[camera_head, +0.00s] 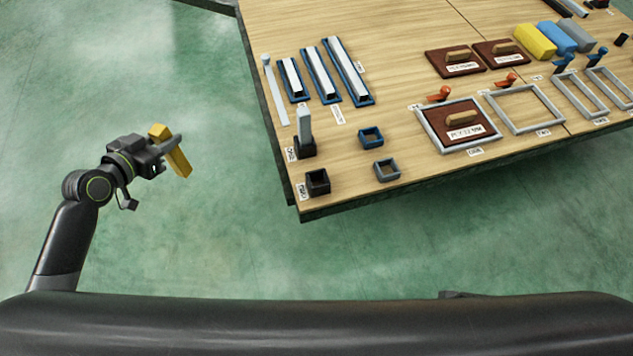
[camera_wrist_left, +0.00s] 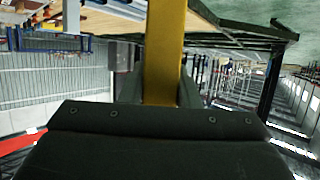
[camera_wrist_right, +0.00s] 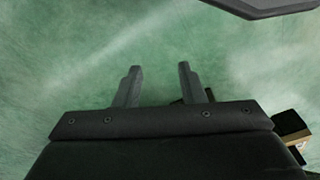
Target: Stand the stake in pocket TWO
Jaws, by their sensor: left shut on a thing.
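A yellow stake (camera_head: 177,161) is held in my left gripper (camera_head: 168,145), off the left side of the table over open floor. It is tilted in the head view. In the left wrist view the yellow stake (camera_wrist_left: 165,45) stands between the two fingers. Pocket TWO (camera_head: 318,182) is a dark, square, empty socket near the table's front left corner. Behind it, another dark pocket (camera_head: 304,149) holds an upright light grey stake (camera_head: 304,122). My right gripper (camera_wrist_right: 158,85) is open and empty above the green floor; its fingers do not show in the head view.
A blue square socket (camera_head: 371,137) and a grey-blue one (camera_head: 386,169) stand right of the pockets. Blue trays with white bars (camera_head: 320,75) lie behind. Grey frames (camera_head: 528,108) and brown boards (camera_head: 455,61) fill the right side. The floor between my left gripper and the table is clear.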

